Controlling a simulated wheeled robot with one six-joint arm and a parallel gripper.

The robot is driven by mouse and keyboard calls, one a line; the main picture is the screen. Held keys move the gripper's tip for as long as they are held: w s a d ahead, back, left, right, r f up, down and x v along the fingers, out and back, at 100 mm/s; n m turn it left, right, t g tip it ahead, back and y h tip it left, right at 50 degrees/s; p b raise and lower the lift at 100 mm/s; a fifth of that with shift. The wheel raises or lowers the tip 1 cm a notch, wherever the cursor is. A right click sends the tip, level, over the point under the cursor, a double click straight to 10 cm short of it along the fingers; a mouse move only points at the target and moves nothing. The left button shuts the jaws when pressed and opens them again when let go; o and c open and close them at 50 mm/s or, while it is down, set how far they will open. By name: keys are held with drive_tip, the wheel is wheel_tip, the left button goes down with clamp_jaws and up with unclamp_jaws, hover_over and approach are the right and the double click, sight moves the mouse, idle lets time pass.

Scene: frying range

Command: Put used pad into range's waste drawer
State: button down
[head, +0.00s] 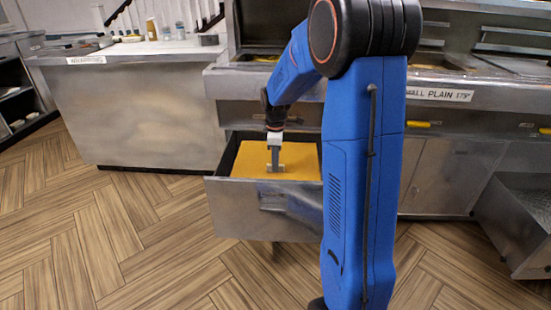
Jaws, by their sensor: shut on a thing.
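The waste drawer (232,205) is pulled open below the range, with metal walls and a dark inside. The used pad (303,160) is a flat yellow-orange sheet that shows inside the drawer's outline and fills most of its opening. My gripper (275,168) points down over the pad and is shut on it, with its grey fingers near the pad's middle. My blue arm hides the drawer's right end and part of the pad's right side. I cannot tell whether the pad rests on the drawer's floor or is held above it.
The range (450,95) runs along the back right, with yellow handles on its front. A steel counter (140,120) with bottles on top stands at the left. An open metal bin or drawer (515,225) stands at the right edge. The wooden floor (130,245) in front is clear.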

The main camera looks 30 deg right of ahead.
drive_tip(key=shift+f, duration=13.25)
drive_tip(key=c, duration=1.7)
unclamp_jaws()
drive_tip(key=shift+c, duration=0.2)
wheel_tip(320, 180, up, 17)
drive_tip(key=shift+r, duration=0.2)
